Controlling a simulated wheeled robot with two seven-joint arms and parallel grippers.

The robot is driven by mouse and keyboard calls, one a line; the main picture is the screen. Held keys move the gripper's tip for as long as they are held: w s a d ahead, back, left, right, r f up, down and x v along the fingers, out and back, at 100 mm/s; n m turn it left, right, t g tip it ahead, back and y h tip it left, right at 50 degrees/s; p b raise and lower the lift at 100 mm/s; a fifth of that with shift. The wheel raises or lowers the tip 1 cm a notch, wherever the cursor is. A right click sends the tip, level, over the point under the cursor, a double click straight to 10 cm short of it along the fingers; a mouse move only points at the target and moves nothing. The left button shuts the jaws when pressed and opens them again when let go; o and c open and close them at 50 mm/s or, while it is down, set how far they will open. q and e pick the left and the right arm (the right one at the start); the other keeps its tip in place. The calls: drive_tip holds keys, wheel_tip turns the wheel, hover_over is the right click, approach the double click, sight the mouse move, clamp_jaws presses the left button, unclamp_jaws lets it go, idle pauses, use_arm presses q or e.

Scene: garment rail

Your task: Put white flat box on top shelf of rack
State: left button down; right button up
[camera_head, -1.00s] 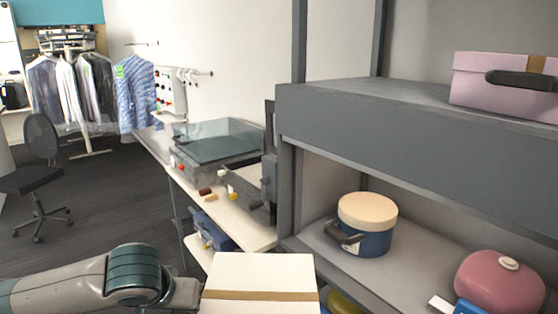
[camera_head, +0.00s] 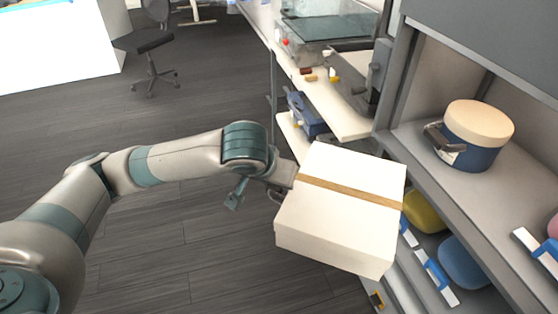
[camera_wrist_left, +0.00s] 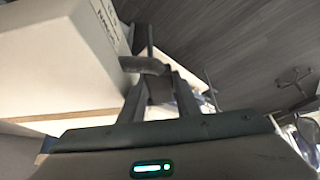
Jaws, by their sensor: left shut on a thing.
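The white flat box (camera_head: 335,227), with a tan band across its lid, is held in the air in front of the rack. My left gripper (camera_head: 281,191) is at the box's left side in the head view. In the left wrist view, the gripper's fingers (camera_wrist_left: 150,75) are shut on a dark handle on the side of the box (camera_wrist_left: 50,60). The rack's upper shelf (camera_head: 500,40) shows only as a grey front panel at the upper right; its top surface is out of view. My right gripper is not in view.
A blue round box with a cream lid (camera_head: 474,135) stands on the rack's middle shelf (camera_head: 435,185). Yellow (camera_head: 424,211) and blue (camera_head: 465,260) containers sit lower down. A side table (camera_head: 340,110) with small items is behind the box. The floor at left is open; a chair (camera_head: 150,40) stands farther back.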

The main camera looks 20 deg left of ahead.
use_arm(q)
wheel_tip(320, 180, down, 8)
drive_tip(key=s, duration=0.3)
drive_tip(key=shift+a+f, duration=0.25)
drive_tip(key=shift+a, duration=0.15)
drive_tip(key=shift+a, duration=0.1)
